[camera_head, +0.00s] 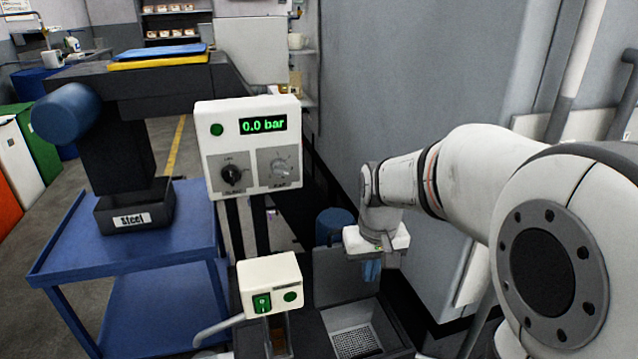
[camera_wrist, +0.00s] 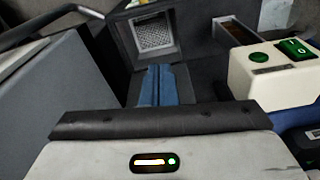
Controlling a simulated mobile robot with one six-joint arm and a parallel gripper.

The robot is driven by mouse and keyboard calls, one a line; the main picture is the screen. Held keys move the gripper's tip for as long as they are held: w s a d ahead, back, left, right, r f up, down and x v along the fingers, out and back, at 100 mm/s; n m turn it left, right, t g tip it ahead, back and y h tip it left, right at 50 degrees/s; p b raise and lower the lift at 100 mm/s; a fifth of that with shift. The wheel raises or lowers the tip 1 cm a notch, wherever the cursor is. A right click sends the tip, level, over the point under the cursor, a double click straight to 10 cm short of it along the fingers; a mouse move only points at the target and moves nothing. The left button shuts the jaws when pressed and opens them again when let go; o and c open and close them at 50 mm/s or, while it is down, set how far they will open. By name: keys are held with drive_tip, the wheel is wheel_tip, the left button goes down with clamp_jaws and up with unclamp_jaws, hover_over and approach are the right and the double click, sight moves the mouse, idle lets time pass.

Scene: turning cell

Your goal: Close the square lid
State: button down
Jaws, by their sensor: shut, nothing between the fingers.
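My gripper (camera_head: 372,270) hangs with its blue fingers pointing down, above the back of a dark grey box (camera_head: 390,322) with a square opening. The fingers are together and empty; they also show in the wrist view (camera_wrist: 158,84). A light perforated grate (camera_head: 355,341) lies inside the opening. The opening and grate (camera_wrist: 154,34) show beyond my fingertips in the wrist view, uncovered. A dark panel (camera_head: 326,262) stands behind the opening, partly hidden by my gripper; I cannot tell whether it is the square lid.
A cream switch box (camera_head: 269,283) with green buttons stands left of the opening, close to my gripper's side in the wrist view (camera_wrist: 268,75). A panel reading 0.0 bar (camera_head: 250,146) stands higher up. A grey cabinet wall (camera_head: 400,90) is behind; a blue cart (camera_head: 165,240) stands left.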

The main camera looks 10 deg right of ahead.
drive_tip(key=w+a+r+n+p, duration=0.15)
drive_tip(key=w+p, duration=1.05)
drive_tip(key=w, duration=1.6)
wheel_tip(320, 180, down, 8)
drive_tip(key=s+d, duration=0.1)
drive_tip(key=s, duration=0.1)
drive_tip(key=shift+s+f, duration=0.15)
drive_tip(key=shift+s, duration=0.25)
